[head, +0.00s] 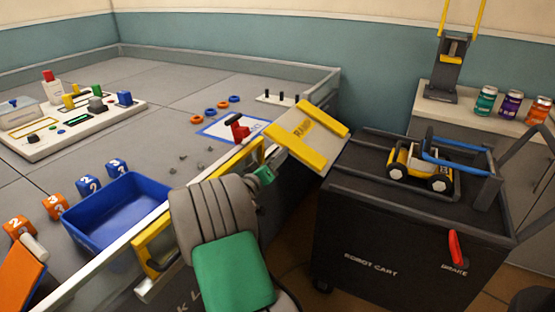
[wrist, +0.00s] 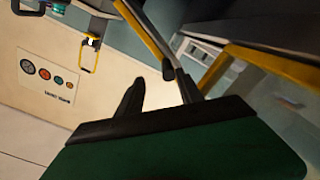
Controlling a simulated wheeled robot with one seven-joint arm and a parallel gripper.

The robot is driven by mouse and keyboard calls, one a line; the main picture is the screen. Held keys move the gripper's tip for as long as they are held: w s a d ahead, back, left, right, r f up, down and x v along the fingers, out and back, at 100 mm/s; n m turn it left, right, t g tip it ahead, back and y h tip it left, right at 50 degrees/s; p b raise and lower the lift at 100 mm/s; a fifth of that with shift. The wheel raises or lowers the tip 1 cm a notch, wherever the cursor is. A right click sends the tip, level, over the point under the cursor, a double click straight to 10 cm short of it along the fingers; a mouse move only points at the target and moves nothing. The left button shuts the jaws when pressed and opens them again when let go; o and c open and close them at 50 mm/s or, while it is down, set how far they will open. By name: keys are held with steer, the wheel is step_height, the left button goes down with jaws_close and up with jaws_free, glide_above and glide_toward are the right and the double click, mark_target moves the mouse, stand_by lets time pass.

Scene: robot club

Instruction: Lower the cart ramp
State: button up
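A yellow toy car (head: 413,166) sits on the cart top, with a red brake lever (head: 455,247) on its front. The walled table (head: 150,78) at left holds a blue bin (head: 118,213) and numbered orange and blue blocks. Jars stand on the right counter (head: 470,112).

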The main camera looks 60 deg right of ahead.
steer(key=a+b, duration=0.1)
steer(key=a, duration=0.8)
steer(key=shift+s, duration=0.35)
steer(key=shift+b, duration=0.35)
stand_by(0.3)
